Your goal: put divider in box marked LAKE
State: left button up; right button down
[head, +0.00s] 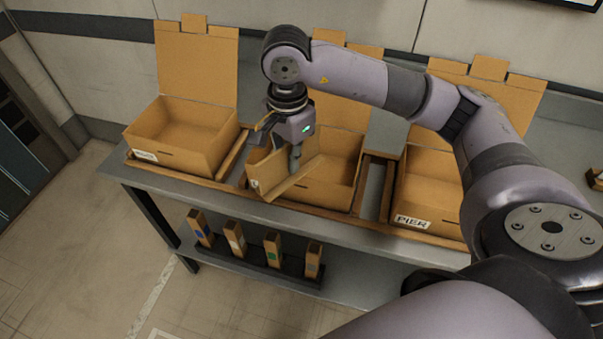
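My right gripper (280,147) is over the front left part of the middle open cardboard box (345,178). It appears shut on a tan cardboard divider (292,184), which is tilted and overlaps the box's front wall in the picture. I cannot tell how far the divider is inside the box. The middle box's label is mostly hidden by the divider. The left open box (190,150) has a white label too small to read. The right open box (425,205) is marked PIER. My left gripper is not in view.
The boxes stand in wooden frames on a grey table (225,196) against a wall. A lower shelf holds a dark rack (255,262) with several narrow cardboard pieces bearing coloured marks (273,250). My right arm passes over the right box. The floor at the left is clear.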

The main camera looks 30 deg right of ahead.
jog(key=m, duration=0.2)
jog(key=w+d+r+m, duration=0.1)
jog(key=m, duration=0.1)
jog(key=w+d+m, duration=0.1)
jog(key=m, duration=0.1)
jog(key=shift+d+r, duration=0.15)
jog(key=w+d+r+m, duration=0.2)
jog(key=w+d+m, duration=0.15)
jog(key=m, duration=0.85)
jog(key=w+d+r+m, duration=0.2)
jog(key=d+m, duration=0.2)
jog(key=m, duration=0.8)
jog(key=f, duration=0.7)
jog(key=f+p, duration=0.1)
jog(key=f, duration=0.7)
jog(key=shift+w+a, duration=0.15)
jog(key=shift+w, duration=0.05)
notch_tip(320, 180, down, 4)
jog(key=shift+f+p, duration=0.1)
jog(key=shift+p, duration=0.5)
jog(key=shift+f, duration=0.4)
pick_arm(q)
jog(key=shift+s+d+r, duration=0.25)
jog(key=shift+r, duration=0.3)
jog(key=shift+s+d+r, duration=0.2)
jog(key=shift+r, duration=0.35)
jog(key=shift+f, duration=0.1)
pick_arm(e)
jog(key=shift+f, duration=0.1)
